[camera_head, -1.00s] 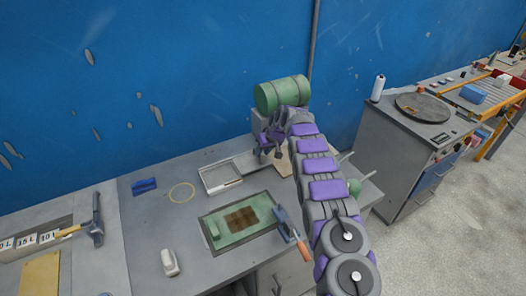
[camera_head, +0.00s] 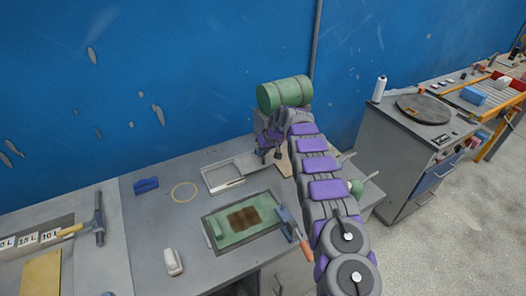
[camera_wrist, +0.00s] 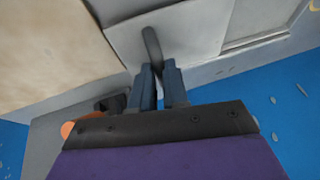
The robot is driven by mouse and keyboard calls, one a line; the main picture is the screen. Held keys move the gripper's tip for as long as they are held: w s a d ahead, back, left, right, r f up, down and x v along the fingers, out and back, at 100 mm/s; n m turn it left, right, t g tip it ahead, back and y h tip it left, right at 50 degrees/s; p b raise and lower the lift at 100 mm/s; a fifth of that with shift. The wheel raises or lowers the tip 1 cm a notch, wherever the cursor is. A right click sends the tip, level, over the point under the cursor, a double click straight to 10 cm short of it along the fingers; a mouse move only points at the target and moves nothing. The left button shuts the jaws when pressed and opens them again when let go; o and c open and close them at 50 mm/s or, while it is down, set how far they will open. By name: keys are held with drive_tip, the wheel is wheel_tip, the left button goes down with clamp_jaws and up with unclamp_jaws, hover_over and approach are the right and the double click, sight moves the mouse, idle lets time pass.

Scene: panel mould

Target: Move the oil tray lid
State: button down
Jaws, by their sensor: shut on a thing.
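The oil tray (camera_head: 208,185) is a shallow light-grey rectangular pan on the bench, left of my gripper. A flat pale-grey plate, which looks like its lid (camera_head: 246,163), lies against its right side. In the wrist view the lid (camera_wrist: 187,38) has a dark upright handle (camera_wrist: 152,45). The tray's framed edge (camera_wrist: 258,38) shows at the upper right there. My gripper (camera_wrist: 162,80) is shut on the handle. In the head view my gripper (camera_head: 268,152) is partly hidden by its own wrist. I cannot tell whether the lid touches the bench.
A green panel mould (camera_head: 215,222), an orange-handled tool (camera_head: 303,246), a white block (camera_head: 173,262) and a blue item (camera_head: 146,185) occupy the bench in front and left.

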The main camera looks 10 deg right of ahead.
drive_tip(key=s+a+p, duration=0.1)
drive_tip(key=a, duration=0.3)
drive_tip(key=s+a+p, duration=0.1)
drive_tip(key=s+a, duration=0.1)
drive_tip(key=a, duration=0.3)
drive_tip(key=s+a+p, duration=0.1)
drive_tip(key=a, duration=0.4)
drive_tip(key=shift+s+a+f, duration=0.15)
drive_tip(key=shift+s+a, duration=0.05)
drive_tip(key=shift+s, duration=0.2)
drive_tip(key=c, duration=1.5)
unclamp_jaws()
drive_tip(key=o, duration=0.4)
drive_tip(key=shift+a, duration=0.15)
drive_tip(key=shift+d+r, duration=0.25)
drive_tip(key=shift+r, duration=0.2)
drive_tip(key=shift+p+v, duration=0.85)
drive_tip(key=shift+v, duration=7.35)
